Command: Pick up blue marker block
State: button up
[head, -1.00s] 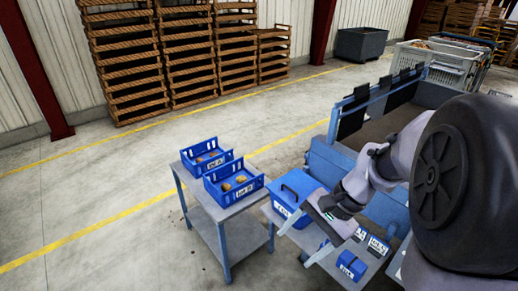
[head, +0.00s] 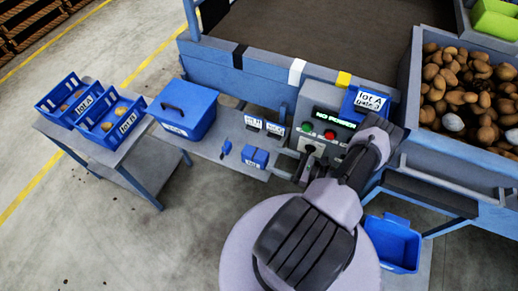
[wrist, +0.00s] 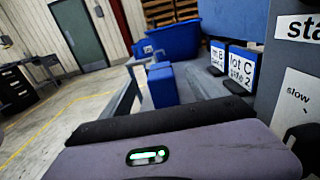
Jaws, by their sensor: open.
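A small blue block (head: 255,157) with a white label sits on the grey shelf beside the control panel. What I take to be the same block shows in the wrist view (wrist: 162,85), standing beyond the gripper housing. A smaller dark blue piece (head: 226,148) lies just left of it in the head view. My gripper (head: 304,168) is open, to the right of the block and apart from it, near the front of the panel. My arm partly hides the gripper in the head view. The wrist view shows mostly its housing; the fingertips are not clear there.
A control panel (head: 325,122) reads "NO POWER". Two label cards (head: 264,125) stand behind the block. A lidded blue box (head: 183,108) stands to the left, and a blue card marked lot A (head: 366,104) is on the panel. A potato bin (head: 412,85) is at right.

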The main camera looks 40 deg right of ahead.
aim_at(255, 153)
jog(key=x, duration=0.3)
jog(key=b+x, duration=0.1)
jog(key=x, duration=0.5)
jog(key=shift+w+a+f+b, duration=0.15)
jog(key=shift+a+f+b, duration=0.05)
jog(key=shift+f+b, duration=0.2)
grip_shut()
jog(key=shift+r, duration=0.15)
